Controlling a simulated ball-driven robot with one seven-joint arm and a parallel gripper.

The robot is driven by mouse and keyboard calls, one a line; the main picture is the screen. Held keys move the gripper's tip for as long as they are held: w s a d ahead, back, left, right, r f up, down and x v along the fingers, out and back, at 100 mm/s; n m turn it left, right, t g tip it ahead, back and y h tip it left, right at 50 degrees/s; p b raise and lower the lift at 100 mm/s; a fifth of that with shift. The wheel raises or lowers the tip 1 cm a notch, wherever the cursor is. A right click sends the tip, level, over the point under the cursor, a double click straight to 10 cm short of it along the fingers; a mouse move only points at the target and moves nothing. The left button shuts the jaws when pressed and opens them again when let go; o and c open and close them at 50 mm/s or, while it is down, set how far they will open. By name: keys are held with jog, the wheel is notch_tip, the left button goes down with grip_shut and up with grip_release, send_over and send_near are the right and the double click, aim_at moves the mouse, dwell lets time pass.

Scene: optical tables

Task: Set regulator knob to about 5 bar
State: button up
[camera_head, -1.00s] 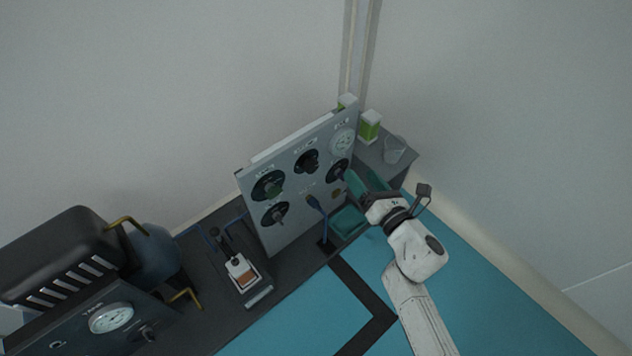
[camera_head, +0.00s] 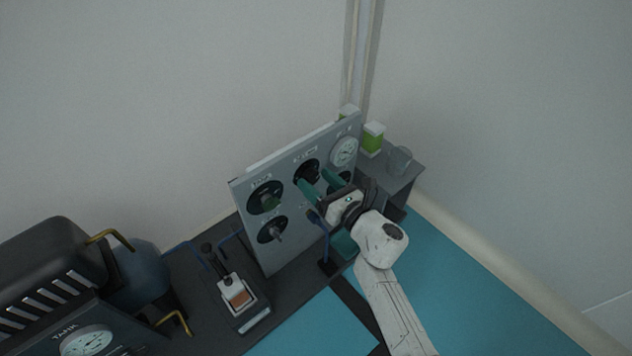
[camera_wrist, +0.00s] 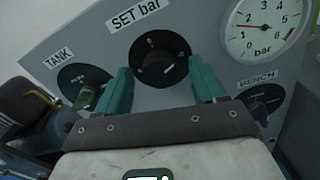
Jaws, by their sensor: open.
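The regulator knob, a black round dial (camera_wrist: 158,60) under the label "SET bar", sits on the grey panel (camera_wrist: 205,20). It also shows in the head view (camera_head: 307,170). Its white mark seems to point to the lower right; the scale is too small to read.
The TANK dial (camera_wrist: 84,86) is left of the SET knob and the BENCH dial (camera_wrist: 263,96) is lower right. Another dial (camera_head: 273,229) is lower on the panel. A glass (camera_head: 400,159) stands behind right.

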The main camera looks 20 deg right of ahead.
jog(key=shift+w+a, duration=0.2)
jog(key=shift+w, duration=0.45)
jog(key=shift+c, duration=0.4)
jog(key=c, duration=1)
